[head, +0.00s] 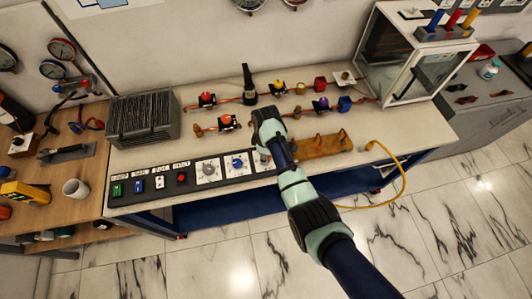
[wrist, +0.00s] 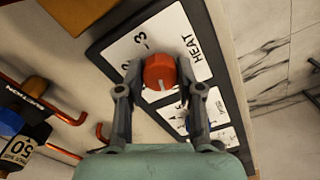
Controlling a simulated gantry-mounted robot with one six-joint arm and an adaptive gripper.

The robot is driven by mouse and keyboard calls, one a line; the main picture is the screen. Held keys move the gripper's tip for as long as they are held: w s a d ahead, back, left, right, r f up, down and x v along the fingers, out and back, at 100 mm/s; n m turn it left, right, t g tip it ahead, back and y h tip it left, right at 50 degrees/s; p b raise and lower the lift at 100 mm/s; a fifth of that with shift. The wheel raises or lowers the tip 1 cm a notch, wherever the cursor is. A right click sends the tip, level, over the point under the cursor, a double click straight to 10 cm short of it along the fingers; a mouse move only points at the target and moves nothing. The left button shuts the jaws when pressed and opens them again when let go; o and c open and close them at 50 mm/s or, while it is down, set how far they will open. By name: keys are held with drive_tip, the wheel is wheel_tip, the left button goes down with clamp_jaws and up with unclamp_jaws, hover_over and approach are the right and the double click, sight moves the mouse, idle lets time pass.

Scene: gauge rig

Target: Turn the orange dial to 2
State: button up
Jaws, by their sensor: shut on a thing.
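The orange dial (wrist: 159,71) sits on a white plate labelled HEAT, on the black control panel (wrist: 105,50). The numbers 2 and 3 show beside it, at its upper left in the wrist view. A pale pointer line is on the dial's face; I cannot tell which number it points to. My gripper (wrist: 158,74) has one finger on each side of the dial and is shut on it. In the head view my gripper (head: 267,140) is over the right part of the control panel (head: 130,200) and hides the dial.
A white dial (head: 208,169) and a blue dial (head: 237,163) are left of my gripper, with several coloured switches further left. Copper pipes with valves (head: 228,122) run behind. A wooden board with copper loops (head: 318,145) lies close on the right. A yellow hose (head: 400,170) hangs off the bench.

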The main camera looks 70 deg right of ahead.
drive_tip(key=m+p, duration=0.2)
drive_tip(key=m, duration=0.2)
drive_tip(key=shift+r+m, duration=0.15)
drive_tip(key=shift+m, duration=0.15)
drive_tip(key=m+p, duration=0.1)
drive_tip(key=m, duration=0.4)
drive_tip(key=shift+p, duration=0.3)
drive_tip(key=m+p, duration=0.1)
drive_tip(key=m, duration=0.5)
drive_tip(key=shift+m, duration=2.5)
drive_tip(key=o, duration=1.1)
drive_tip(key=shift+o, duration=0.2)
